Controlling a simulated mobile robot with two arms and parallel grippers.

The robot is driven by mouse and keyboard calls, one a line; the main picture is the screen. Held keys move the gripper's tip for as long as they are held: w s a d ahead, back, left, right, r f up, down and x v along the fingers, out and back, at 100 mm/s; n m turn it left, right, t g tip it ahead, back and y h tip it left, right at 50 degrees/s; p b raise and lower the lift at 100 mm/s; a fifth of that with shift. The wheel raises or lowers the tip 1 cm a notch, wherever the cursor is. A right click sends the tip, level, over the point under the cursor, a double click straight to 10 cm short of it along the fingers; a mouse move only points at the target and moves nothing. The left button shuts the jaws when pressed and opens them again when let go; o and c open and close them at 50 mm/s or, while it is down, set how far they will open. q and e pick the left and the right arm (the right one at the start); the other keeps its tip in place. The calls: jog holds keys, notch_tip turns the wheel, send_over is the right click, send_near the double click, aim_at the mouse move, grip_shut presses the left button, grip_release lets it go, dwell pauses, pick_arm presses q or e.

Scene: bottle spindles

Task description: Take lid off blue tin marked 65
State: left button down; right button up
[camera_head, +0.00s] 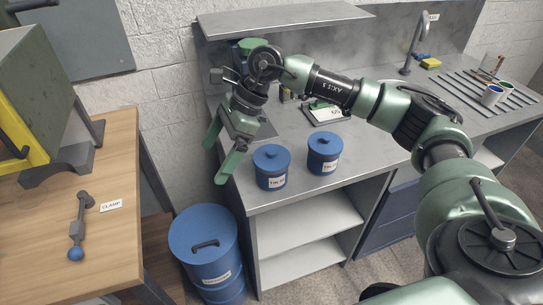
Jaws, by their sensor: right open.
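Two blue tins with lids and small top knobs stand upright on the grey counter: the left tin (271,168) near the counter's left front corner and the right tin (323,155) beside it. Each has a white label on its front, but the numbers are too small to read surely, so I cannot tell which is marked 65. Both lids sit on their tins. My right gripper (216,165) is open and empty, its green fingers pointing down to the left of the left tin, apart from it. My left gripper is out of view.
A large blue drum (208,240) with a handled lid stands on the floor below my right gripper. A wooden bench (110,235) with a clamp (78,228) is at left. A small device with a white card (328,113) lies behind the tins.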

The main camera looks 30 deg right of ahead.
aim_at(272, 151)
jog(key=d+h, duration=0.1)
jog(key=d, duration=0.4)
jog(key=d+r+h, duration=0.1)
jog(key=d+h, duration=0.1)
jog(key=d, duration=0.4)
jog(key=s+d+r+h, duration=0.1)
jog(key=d+h, duration=0.1)
jog(key=d, duration=0.3)
jog(key=shift+d+r+m+g, duration=0.15)
jog(key=shift+m+g, duration=0.15)
jog(key=shift+f, duration=0.35)
jog(key=f+p, duration=0.1)
jog(key=a+f, duration=0.1)
jog(key=f, duration=0.1)
jog(key=f+p, duration=0.1)
jog(key=f, duration=0.1)
jog(key=shift+a+f+p, duration=0.15)
jog(key=shift+a+p, duration=0.2)
jog(key=shift+w+f, duration=0.1)
jog(key=shift+f, duration=0.5)
jog(key=shift+a, duration=0.1)
jog(key=c, duration=1.1)
jog(key=shift+r, duration=0.1)
jog(key=shift+c, duration=0.2)
